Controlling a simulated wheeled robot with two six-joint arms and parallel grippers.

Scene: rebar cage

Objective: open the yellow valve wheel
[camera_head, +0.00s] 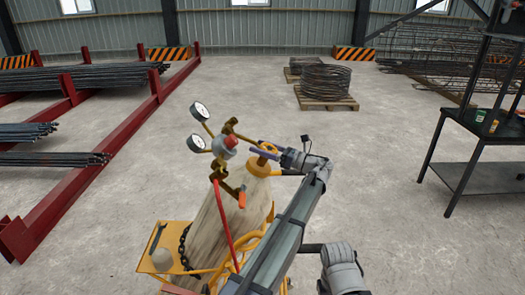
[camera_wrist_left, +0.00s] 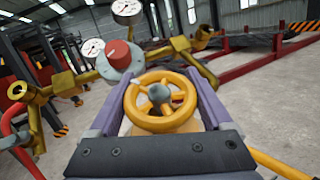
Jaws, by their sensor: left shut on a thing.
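The yellow valve wheel (camera_wrist_left: 160,100) sits on top of a gas cylinder, with a grey hub at its middle. In the head view the cylinder (camera_head: 236,215) is pale and worn, standing on a yellow cart, and the wheel (camera_head: 268,147) is small and partly covered. My left gripper (camera_head: 262,154) reaches it from the right. In the left wrist view the purple fingers of my left gripper (camera_wrist_left: 159,104) lie on either side of the wheel, closed on its rim. My right gripper is not in view.
Two gauges (camera_head: 199,111) and a red-knobbed regulator (camera_head: 225,146) stand close left of the wheel. A yellow cart (camera_head: 176,235) carries a chain and hoses. Red rebar racks (camera_head: 140,122) are left, a dark table (camera_head: 480,133) right.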

